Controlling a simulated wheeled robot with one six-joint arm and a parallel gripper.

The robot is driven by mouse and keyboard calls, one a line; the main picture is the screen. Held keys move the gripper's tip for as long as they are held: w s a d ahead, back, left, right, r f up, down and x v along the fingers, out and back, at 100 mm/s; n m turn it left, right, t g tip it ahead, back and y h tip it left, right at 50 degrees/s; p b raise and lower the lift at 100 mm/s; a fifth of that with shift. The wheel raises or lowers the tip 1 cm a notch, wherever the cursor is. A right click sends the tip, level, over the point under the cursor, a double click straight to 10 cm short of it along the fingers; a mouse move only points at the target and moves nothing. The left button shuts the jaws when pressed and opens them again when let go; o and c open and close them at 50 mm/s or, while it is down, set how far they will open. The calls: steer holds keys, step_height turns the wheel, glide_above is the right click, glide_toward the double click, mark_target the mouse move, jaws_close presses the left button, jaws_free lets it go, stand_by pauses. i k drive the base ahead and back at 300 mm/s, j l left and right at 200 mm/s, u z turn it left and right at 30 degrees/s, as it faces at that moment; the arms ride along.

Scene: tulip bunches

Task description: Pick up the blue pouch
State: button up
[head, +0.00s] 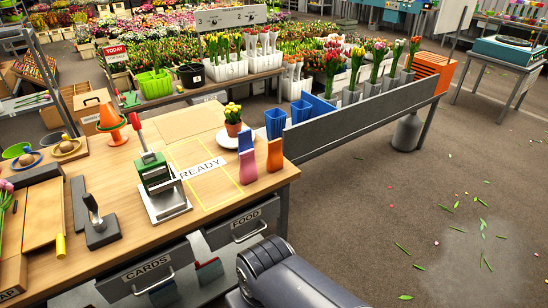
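A grey rounded link of my own arm shows at the bottom centre, below the bench's right end. My gripper is not in view, so its state and any contact are hidden.
A potted yellow tulip (233,122) on a white saucer stands behind the pouch. Blue buckets (275,124) are behind the bench's right corner. A green press (156,180) stands left of READY. Drawers (245,225) are below; the floor at right is mostly clear.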

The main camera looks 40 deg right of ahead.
mark_target(245, 138)
steer(key=i+z, duration=0.25)
steer(key=i, duration=0.15)
steer(key=i+j+z, duration=0.35)
steer(key=i+z, duration=0.15)
steer(key=i, duration=0.25)
